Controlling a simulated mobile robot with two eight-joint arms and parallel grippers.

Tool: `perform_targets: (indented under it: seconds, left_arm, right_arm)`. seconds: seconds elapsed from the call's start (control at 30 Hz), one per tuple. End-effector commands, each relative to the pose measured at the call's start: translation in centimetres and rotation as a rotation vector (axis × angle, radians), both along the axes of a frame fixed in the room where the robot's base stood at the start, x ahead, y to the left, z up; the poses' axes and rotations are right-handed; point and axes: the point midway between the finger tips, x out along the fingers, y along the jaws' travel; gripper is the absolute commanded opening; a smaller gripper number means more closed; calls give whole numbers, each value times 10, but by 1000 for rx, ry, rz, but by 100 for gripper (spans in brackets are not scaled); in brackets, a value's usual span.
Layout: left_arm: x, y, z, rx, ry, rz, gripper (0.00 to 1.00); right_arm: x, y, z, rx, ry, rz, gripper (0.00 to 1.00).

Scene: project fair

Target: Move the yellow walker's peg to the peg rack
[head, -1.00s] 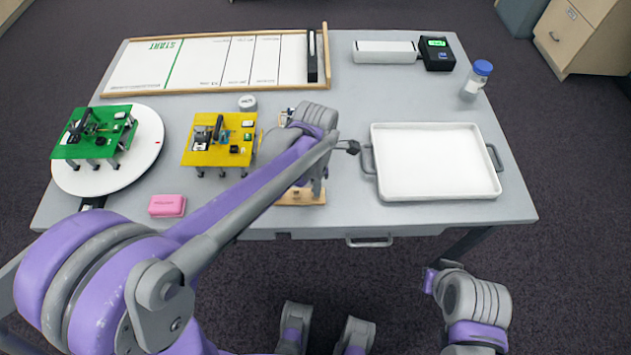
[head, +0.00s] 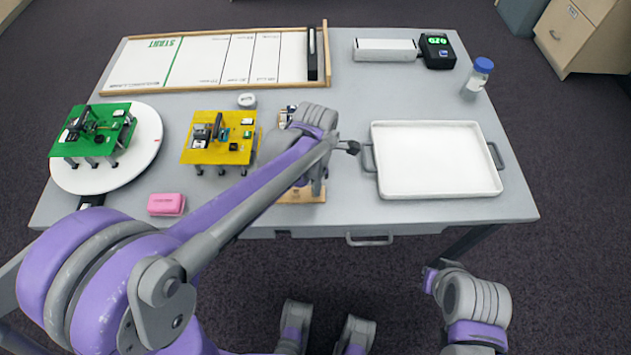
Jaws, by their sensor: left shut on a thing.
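The yellow walker (head: 215,152), a yellow board on short legs carrying small dark and white parts, stands on the table left of my left arm. The wooden peg rack (head: 300,196) lies near the table's front edge, partly covered by my arm. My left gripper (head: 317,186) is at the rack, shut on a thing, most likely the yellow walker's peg. The peg and fingertips are hidden behind my own wrist, so I cannot tell whether the peg touches the rack. My right arm is low at the right, its gripper not visible.
A green walker (head: 95,133) stands on a white round turntable (head: 72,178) at left. A pink block (head: 166,204) lies near the front edge. A white tray (head: 437,160) is at right, a blue-capped bottle (head: 477,77) behind it. A track board (head: 130,67) lies at the back.

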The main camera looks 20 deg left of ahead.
Motion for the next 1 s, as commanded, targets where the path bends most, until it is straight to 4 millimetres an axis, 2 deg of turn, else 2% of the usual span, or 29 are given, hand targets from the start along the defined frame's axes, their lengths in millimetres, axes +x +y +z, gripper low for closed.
perform_targets:
  seconds: [1.0]
  left_arm:
    - [0, 0, -6, 0, 0, 0, 0]
  right_arm:
    - [0, 0, -3, 0, 1, 0, 0]
